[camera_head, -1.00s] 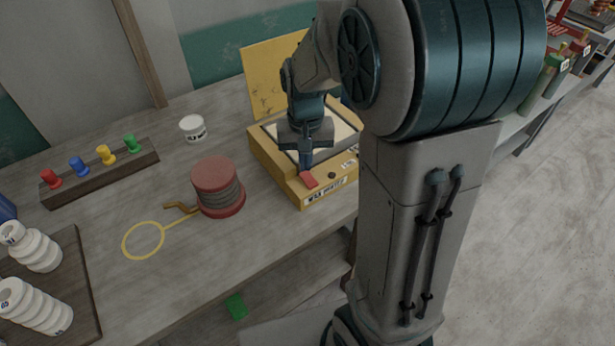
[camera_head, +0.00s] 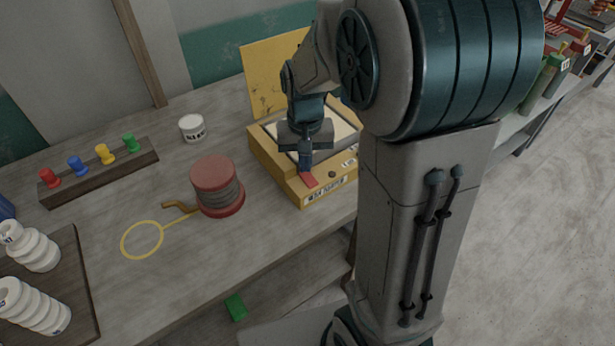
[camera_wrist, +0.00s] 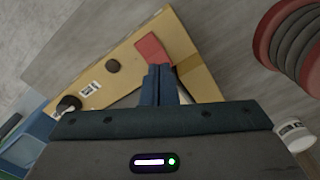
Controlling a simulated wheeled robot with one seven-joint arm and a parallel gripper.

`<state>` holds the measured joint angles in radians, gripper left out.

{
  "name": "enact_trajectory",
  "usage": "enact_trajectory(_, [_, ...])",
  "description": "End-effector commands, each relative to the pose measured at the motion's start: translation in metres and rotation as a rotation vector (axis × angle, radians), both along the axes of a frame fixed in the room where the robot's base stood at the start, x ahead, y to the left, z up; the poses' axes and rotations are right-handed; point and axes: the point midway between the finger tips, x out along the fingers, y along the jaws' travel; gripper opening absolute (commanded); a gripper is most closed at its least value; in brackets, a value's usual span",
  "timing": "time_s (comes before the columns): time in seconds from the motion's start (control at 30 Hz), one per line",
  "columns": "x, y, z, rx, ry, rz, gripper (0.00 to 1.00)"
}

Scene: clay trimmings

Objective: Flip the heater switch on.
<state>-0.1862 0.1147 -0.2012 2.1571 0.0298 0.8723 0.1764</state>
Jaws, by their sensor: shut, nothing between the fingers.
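The heater is a yellow box (camera_head: 262,150) with a raised yellow lid (camera_head: 262,88), on the bench. Its red switch (camera_head: 308,180) is on the front part of the box; it also shows in the wrist view (camera_wrist: 151,48). My gripper (camera_head: 305,166) is shut and empty, fingers pointing down just behind the red switch. In the wrist view the fingertips (camera_wrist: 159,68) are right against or very close to the switch's edge; I cannot tell whether they touch. A dark knob (camera_wrist: 112,66) is beside the switch. My arm hides the box's right part.
A red spool (camera_head: 218,187) stands left of the box, with a yellow ring (camera_head: 142,239) marked on the bench. A white jar (camera_head: 192,127), a peg rack (camera_head: 100,180) and white stacked rolls (camera_head: 35,305) are further left.

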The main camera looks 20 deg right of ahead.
Motion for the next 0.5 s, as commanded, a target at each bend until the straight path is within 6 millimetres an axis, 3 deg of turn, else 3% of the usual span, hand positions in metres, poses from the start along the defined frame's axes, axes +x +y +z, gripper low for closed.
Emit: enact_trajectory(0.5, [-0.0001, 0.0, -0.0086, 0.0, 0.001, 0.0, 0.0])
